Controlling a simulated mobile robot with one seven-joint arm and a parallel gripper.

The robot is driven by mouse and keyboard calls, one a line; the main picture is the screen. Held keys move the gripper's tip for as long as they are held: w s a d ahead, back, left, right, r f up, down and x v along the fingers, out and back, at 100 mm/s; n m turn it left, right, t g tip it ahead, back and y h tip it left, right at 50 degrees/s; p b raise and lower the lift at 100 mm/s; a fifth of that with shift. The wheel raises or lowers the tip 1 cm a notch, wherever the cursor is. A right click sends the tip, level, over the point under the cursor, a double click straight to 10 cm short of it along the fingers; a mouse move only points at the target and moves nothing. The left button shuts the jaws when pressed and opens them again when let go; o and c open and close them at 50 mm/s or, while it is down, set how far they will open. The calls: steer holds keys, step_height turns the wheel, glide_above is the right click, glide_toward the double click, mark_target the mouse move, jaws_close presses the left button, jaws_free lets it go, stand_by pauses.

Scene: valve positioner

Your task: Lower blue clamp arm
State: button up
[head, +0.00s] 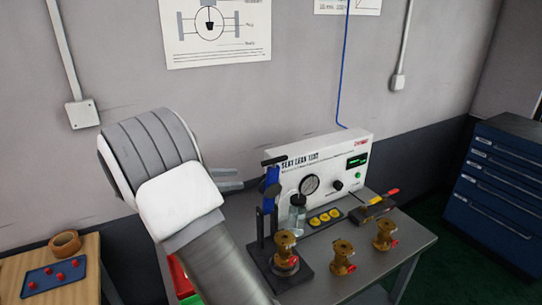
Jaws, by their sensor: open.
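The blue clamp arm (271,188) stands raised, close to upright, on a black clamp stand (262,228) on the grey bench, with a black bar across its top. A brass valve (284,243) with a red part sits on the stand's black base (289,275). My gripper (236,180) is left of the clamp arm's upper part, fingers pointing right. It looks open and empty, with a gap to the clamp arm. My arm hides the gripper's rear and the bench's left part.
A white leak test box (325,160) with gauge stands behind the clamp. Two more brass valves (342,255) (385,234), yellow parts (324,218) and a clear bottle (297,213) share the bench (408,240). Red and green bins show partly behind my arm.

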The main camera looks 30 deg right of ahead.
mark_target(273, 161)
steer(key=w+a+n+t+h, duration=0.1)
steer(key=w+n+h, duration=0.1)
steer(key=w+h, duration=0.15)
steer(key=shift+y, duration=0.45)
steer(key=d+p, duration=0.1)
steer(key=d, duration=0.4)
steer(key=d+p, duration=0.1)
steer(key=d, duration=0.5)
steer(key=d+p, duration=0.1)
steer(key=d, duration=0.4)
steer(key=shift+s+d+f+p, duration=0.35)
steer(key=shift+s+f+p, duration=0.05)
steer(key=shift+c, duration=0.2)
jaws_close()
